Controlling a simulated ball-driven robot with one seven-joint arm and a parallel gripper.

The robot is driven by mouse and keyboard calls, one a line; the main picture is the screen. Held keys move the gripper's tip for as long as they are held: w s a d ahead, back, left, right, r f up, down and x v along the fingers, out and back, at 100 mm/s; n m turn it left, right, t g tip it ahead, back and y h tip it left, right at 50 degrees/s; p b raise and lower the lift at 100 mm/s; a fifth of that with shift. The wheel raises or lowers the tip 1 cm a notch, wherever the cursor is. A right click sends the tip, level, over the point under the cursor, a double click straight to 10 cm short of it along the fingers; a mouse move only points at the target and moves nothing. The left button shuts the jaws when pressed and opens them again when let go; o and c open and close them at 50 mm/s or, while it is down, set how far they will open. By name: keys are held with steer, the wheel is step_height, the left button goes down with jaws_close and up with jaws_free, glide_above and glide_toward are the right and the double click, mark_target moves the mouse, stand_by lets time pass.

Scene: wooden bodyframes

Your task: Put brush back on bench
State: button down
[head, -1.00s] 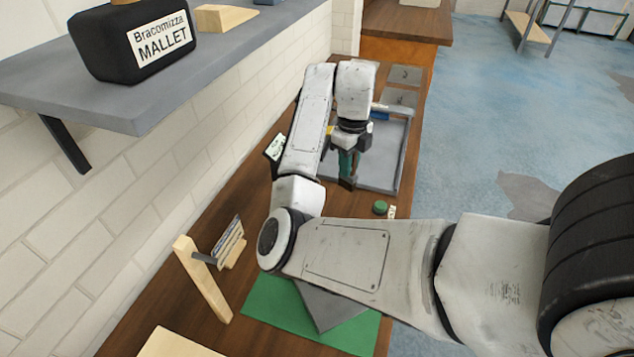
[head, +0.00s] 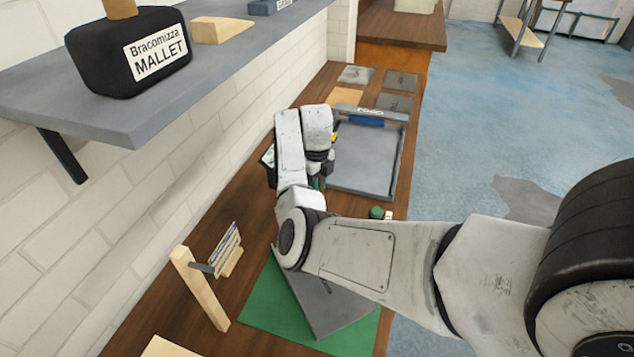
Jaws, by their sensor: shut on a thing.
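My gripper (head: 319,170) is over the wooden bench (head: 205,248), just left of the grey tray. It is shut on the brush (head: 320,184), of which only a small teal-green part shows below the jaws. My arm hides the rest of the brush, so I cannot tell whether it touches the bench top.
The grey tray (head: 366,165) has raised edges and a blue item (head: 366,121) at its far end. A small green round thing (head: 376,212) sits near the bench's right edge. A green mat (head: 262,300) and a wooden post (head: 200,288) are nearer. A wall shelf (head: 130,103) overhangs on the left.

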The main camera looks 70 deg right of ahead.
steer(key=shift+f, duration=0.2)
steer(key=c, duration=1)
jaws_free()
steer(key=shift+f, duration=0.1)
steer(key=shift+o, duration=0.2)
step_height(320, 180, up, 12)
steer(key=shift+r+b, duration=0.2)
steer(key=shift+b, duration=0.95)
